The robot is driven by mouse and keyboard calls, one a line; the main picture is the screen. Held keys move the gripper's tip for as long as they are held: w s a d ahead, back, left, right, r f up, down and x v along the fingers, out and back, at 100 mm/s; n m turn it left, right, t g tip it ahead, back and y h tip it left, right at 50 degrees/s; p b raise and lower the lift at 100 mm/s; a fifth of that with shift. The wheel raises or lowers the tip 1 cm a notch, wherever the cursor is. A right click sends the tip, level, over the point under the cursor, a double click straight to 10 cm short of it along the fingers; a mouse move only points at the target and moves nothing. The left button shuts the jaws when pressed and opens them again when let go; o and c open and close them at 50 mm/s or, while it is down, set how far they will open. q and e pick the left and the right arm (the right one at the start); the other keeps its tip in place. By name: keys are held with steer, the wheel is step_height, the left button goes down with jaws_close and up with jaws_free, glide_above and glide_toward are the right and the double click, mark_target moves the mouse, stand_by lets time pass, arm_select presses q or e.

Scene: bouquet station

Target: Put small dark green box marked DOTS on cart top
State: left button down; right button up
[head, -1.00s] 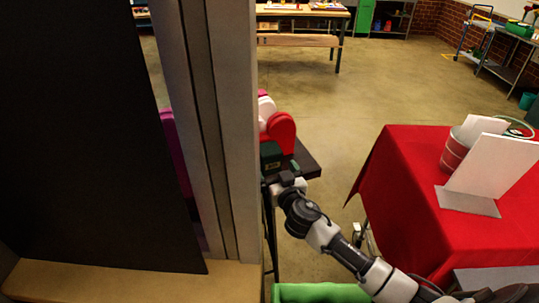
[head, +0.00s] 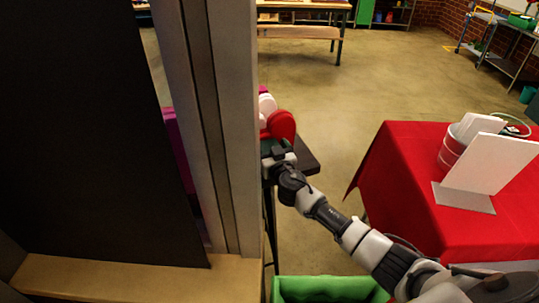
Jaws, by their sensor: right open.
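The small dark green box (head: 267,145) shows just behind my right gripper, at the near side of the dark cart top (head: 307,158). It appears to stand on the cart top; its front and marking are hidden by the gripper. My right gripper (head: 274,159) is open, right in front of the box; I cannot tell whether it touches it. The left part of the cart is hidden behind a grey upright. My left gripper is not in view.
Red rounded things (head: 282,125) and a pale one stand behind the box. The grey upright (head: 232,130) and dark panel (head: 80,130) block the left. A red-covered table (head: 400,170) stands right; a green bin (head: 330,288) is below. Floor between is clear.

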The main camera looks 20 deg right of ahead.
mark_target(269, 145)
steer(key=c, duration=1)
steer(key=shift+c, duration=0.2)
steer(key=shift+r, duration=0.1)
steer(key=shift+r, duration=0.5)
step_height(269, 145, up, 3)
steer(key=shift+r, duration=0.15)
steer(key=s+d+r+b, duration=0.1)
steer(key=s+d+r, duration=0.6)
steer(key=s, duration=0.2)
steer(key=s+a+f+b, duration=0.1)
steer(key=s+a+f, duration=0.5)
steer(key=s+a, duration=0.2)
steer(key=s+a+f+y+b, duration=0.1)
steer(key=s+a+f, duration=0.5)
steer(key=s, duration=0.6)
steer(key=shift+s+a+f+n+b, duration=0.2)
steer(key=shift+a+f+n+b, duration=0.2)
steer(key=shift+a+b, duration=0.45)
